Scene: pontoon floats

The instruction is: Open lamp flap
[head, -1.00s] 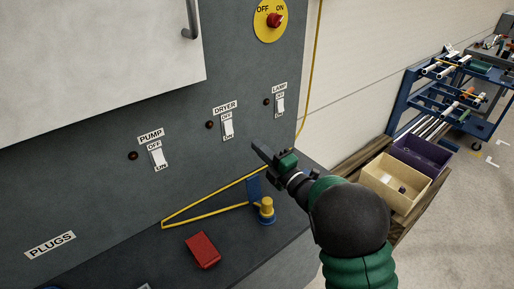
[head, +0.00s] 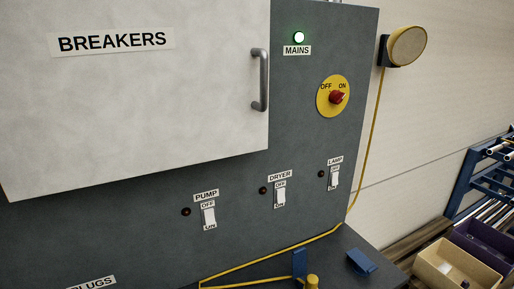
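A blue flap (head: 360,262) sits at the right end of the grey ledge, below the LAMP switch (head: 334,178). It looks folded down. No label for it is in view, so I take it as the lamp flap by its place under that switch. Another blue flap (head: 299,262) stands upright to its left, beside a yellow plug (head: 312,281) whose lower part is cut off by the frame. Neither of my grippers is in view.
A yellow cable (head: 366,150) runs from the round yellow wall fitting (head: 407,46) down onto the ledge. The white BREAKERS door (head: 130,100) is closed. The green MAINS light (head: 299,37) is lit. Bins (head: 447,265) stand at lower right.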

